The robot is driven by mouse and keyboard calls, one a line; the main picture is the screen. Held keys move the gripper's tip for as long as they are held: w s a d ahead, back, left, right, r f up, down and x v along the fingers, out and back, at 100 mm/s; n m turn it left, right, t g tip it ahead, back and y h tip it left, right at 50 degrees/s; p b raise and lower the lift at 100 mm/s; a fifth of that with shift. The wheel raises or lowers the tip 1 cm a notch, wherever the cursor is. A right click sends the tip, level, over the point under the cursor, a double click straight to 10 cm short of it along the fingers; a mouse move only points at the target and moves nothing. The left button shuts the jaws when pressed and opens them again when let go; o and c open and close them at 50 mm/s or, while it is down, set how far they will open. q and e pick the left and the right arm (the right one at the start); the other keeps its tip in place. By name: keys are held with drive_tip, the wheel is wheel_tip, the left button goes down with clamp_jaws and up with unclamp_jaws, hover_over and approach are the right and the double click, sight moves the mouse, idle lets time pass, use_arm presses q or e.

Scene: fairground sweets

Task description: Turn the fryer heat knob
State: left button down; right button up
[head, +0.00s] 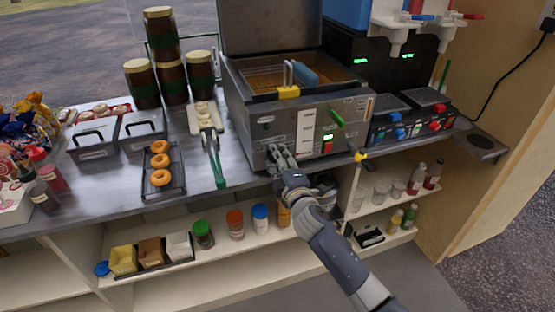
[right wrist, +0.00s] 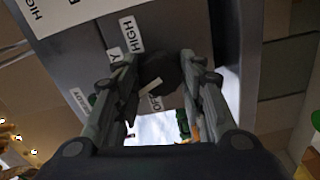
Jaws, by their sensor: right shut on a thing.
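The fryer (head: 240,103) stands on the counter, a grey metal box with an open lid, oil inside and a labelled front panel. My right gripper (head: 282,158) is at the lower left of that panel. In the right wrist view my right gripper (right wrist: 155,85) has its two fingers on either side of a dark round knob (right wrist: 160,70) and is shut on it. Labels reading HIGH and OFF show beside the knob. In the head view the gripper hides the knob. My left gripper is not in view.
A tray of donuts (head: 176,187) and green-handled tongs (head: 215,160) lie left of the fryer. A smaller unit with red and blue knobs (head: 405,118) stands to its right. A shelf (head: 215,260) with jars and boxes runs below the counter.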

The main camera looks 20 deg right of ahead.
drive_tip(key=o, duration=1.1)
drive_tip(key=shift+s, duration=0.1)
drive_tip(key=s, duration=1.1)
drive_tip(key=shift+s+d, duration=0.25)
drive_tip(key=shift+s, duration=0.15)
